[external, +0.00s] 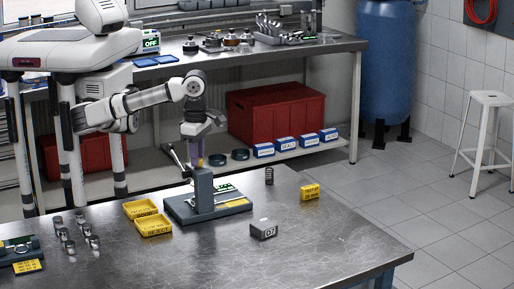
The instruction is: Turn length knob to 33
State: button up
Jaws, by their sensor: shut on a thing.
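A dark grey test stand (204,190) with an upright column on a flat base stands on the front metal table. A small green-lit display (225,188) sits on its base, its reading too small to make out. My gripper (199,158) points straight down over the top of the column and is shut on a small part there, which I take to be the length knob. The knob is mostly hidden between the fingers, and no scale or number on it can be read. A lever (177,158) sticks out at the column's left.
Yellow trays (153,225) lie left of the stand, with several metal cylinders (66,234) beyond. A grey block (263,230), a dark spring (269,175) and a yellow block (309,192) stand to the right. The table's front right is clear.

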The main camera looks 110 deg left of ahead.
jog(key=shift+n, duration=0.3)
dwell(0.4)
jog(key=o, duration=1)
notch_tip(320, 180, up, 14)
jog(key=p, duration=1)
jog(key=shift+w+a+f, duration=0.1)
jog(key=shift+f, duration=0.05)
